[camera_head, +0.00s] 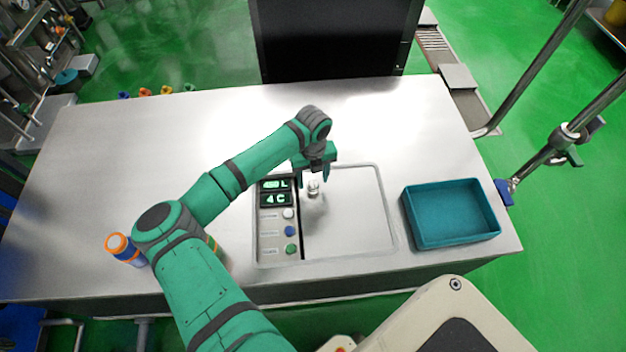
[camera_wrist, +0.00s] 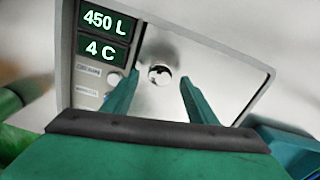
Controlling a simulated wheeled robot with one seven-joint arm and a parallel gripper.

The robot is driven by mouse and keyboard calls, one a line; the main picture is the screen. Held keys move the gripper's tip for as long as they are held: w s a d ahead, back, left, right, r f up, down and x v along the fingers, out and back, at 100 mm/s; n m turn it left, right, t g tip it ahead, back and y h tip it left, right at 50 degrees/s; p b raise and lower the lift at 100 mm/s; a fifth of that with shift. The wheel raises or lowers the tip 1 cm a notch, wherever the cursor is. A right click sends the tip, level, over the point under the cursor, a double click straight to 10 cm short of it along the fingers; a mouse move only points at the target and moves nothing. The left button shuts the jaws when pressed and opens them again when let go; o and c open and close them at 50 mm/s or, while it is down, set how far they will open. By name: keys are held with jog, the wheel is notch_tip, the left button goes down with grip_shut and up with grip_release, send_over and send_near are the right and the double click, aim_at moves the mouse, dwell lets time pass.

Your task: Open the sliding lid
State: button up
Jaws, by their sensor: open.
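The sliding lid (camera_head: 350,215) is a flat silver plate set in a framed panel on the metal table. It lies level beside the control strip and looks closed. A small round metal knob (camera_head: 313,187) stands near its left edge; in the wrist view the knob (camera_wrist: 160,75) shows ahead of the fingers, between them. My gripper (camera_head: 318,176) is open and empty, above the table just behind and over the knob, fingers pointing down. In the wrist view my gripper (camera_wrist: 152,88) has its two green fingers spread, with the knob a little beyond their tips.
The control strip (camera_head: 270,235) left of the lid has displays reading 450 L and 4 C, and white, blue and green buttons. A teal tray (camera_head: 450,240) sits to the right. The table's left rear is clear.

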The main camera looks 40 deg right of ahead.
jog(key=shift+f, duration=0.9)
jog(key=shift+w, duration=0.1)
grip_shut()
